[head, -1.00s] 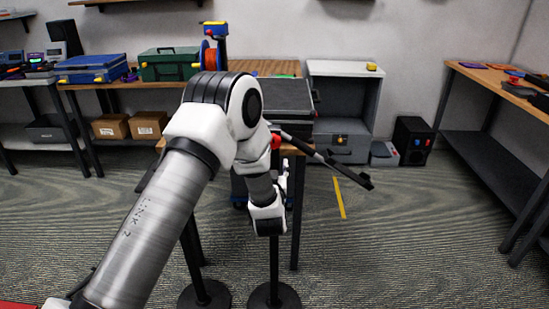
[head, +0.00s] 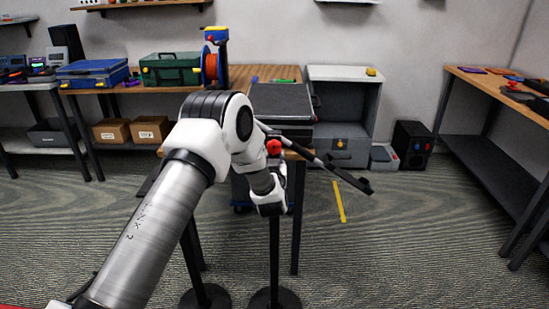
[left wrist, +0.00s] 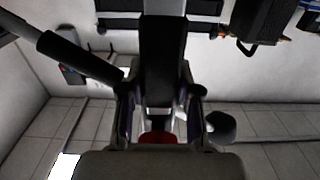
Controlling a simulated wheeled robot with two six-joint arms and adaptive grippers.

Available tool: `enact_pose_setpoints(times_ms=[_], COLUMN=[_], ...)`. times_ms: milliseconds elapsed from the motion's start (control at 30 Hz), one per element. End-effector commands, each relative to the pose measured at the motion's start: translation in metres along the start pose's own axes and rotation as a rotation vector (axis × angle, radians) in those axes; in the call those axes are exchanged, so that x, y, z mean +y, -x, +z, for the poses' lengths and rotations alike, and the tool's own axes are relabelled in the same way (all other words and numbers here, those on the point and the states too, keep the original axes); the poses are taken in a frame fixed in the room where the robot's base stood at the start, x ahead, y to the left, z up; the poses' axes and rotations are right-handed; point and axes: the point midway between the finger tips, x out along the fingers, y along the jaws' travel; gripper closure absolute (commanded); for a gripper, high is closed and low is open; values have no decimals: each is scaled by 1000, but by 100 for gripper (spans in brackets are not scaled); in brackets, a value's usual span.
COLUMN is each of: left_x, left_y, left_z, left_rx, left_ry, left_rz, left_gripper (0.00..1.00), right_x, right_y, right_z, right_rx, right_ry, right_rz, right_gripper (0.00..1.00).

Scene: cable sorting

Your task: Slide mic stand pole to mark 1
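A black mic stand rises from a round base (head: 275,299) in front of the table. Its thin pole (head: 275,250) is upright, and a dark boom (head: 340,174) slopes down to the right. A red knob (head: 273,147) shows near the top of the pole. In the head view my left arm hides my gripper and much of the stand's upper part. In the left wrist view my left gripper (left wrist: 160,105) has its fingers apart, either side of dark stand parts with a red piece (left wrist: 158,137). I cannot tell whether they grip. No mark 1 is distinguishable. My right gripper is not in view.
A second round base (head: 205,297) stands close to the left. A yellow strip (head: 338,200) lies on open floor to the right.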

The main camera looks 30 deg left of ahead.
Motion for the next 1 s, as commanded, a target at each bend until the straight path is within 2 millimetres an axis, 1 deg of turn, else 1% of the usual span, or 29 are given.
enact_pose_setpoints(times_ms=[100,167,267,400,467,533,767,800,867,900,1000], left_x=[0,0,0,0,0,0,0,0,0,0,0], left_y=[0,0,0,-1,-1,-1,-1,-1,-1,-1,0], left_z=[-2,-7,-24,-55,-63,-66,-65,-64,-64,-64,-62], left_rx=[1,1,3,8,10,9,10,10,9,8,5], left_ry=[0,1,1,1,2,2,2,2,2,1,1], left_rz=[0,0,0,-1,-1,-1,-1,-1,-1,-1,0], left_gripper=[100,100,100,100,100,100,100,64,43,42,42], right_x=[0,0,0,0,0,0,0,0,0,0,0], right_y=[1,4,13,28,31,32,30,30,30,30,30], right_z=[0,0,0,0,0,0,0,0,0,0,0], right_rx=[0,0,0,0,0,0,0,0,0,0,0], right_ry=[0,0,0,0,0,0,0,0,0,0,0], right_rz=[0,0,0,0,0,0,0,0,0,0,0], right_gripper=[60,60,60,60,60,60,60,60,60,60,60])
